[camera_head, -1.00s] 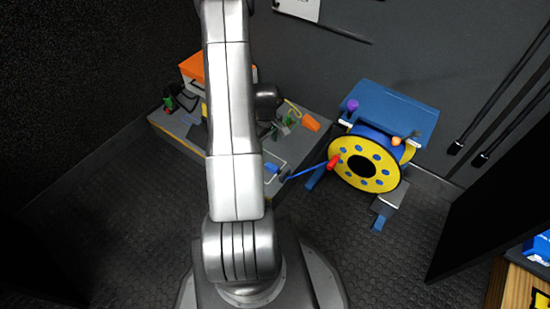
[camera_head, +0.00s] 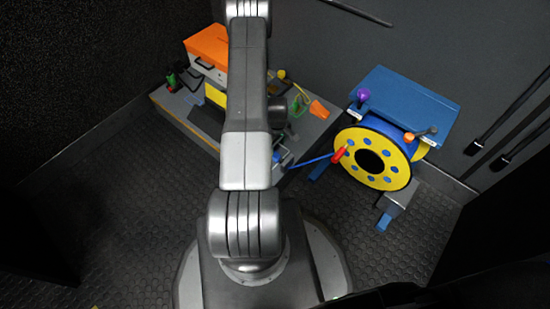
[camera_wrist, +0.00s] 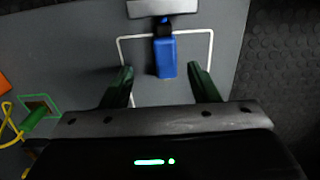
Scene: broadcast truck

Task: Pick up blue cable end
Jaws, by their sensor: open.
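The blue cable end (camera_wrist: 166,58) is a blue block with a dark tip on the grey board, inside a white outline in the wrist view. My gripper (camera_wrist: 160,68) is open, with one dark green finger on each side of the blue cable end and a gap on both sides. I cannot tell its height above the board. In the head view a small part of the blue cable end (camera_head: 277,157) shows beside my arm, which hides my gripper there. A blue cable (camera_head: 310,162) runs towards the yellow reel (camera_head: 351,160).
An orange-topped box (camera_head: 206,46) and an orange piece (camera_head: 318,109) are on the grey board (camera_head: 176,112). A green piece (camera_wrist: 40,122) with a yellow cable is at left in the wrist view. Dark floor (camera_head: 100,215) lies clear at left.

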